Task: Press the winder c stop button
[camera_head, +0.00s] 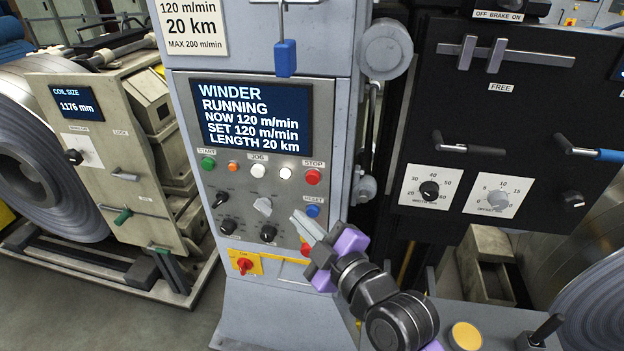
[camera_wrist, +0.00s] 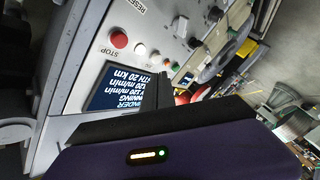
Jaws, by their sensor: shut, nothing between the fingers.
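The winder control panel (camera_head: 325,135) faces me in the middle of the head view. Its red button labelled STOP (camera_head: 312,177) sits at the right end of the button row, below the display (camera_head: 250,118), which reads WINDER RUNNING. No letter C is readable on it. In the wrist view the panel is rotated, and the red STOP button (camera_wrist: 119,40) is at upper left, unobstructed. My gripper (camera_head: 302,220) is shut and empty, its fingertips below the STOP button and slightly left of the blue RESET button (camera_head: 313,211). It looks apart from STOP; its gap to the panel is unclear.
A green START button (camera_head: 208,163), two white buttons and several black knobs share the panel. A red rotary switch (camera_head: 244,265) on yellow is lower left. A black panel (camera_head: 520,100) with levers stands right. A steel coil (camera_head: 45,150) is at left.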

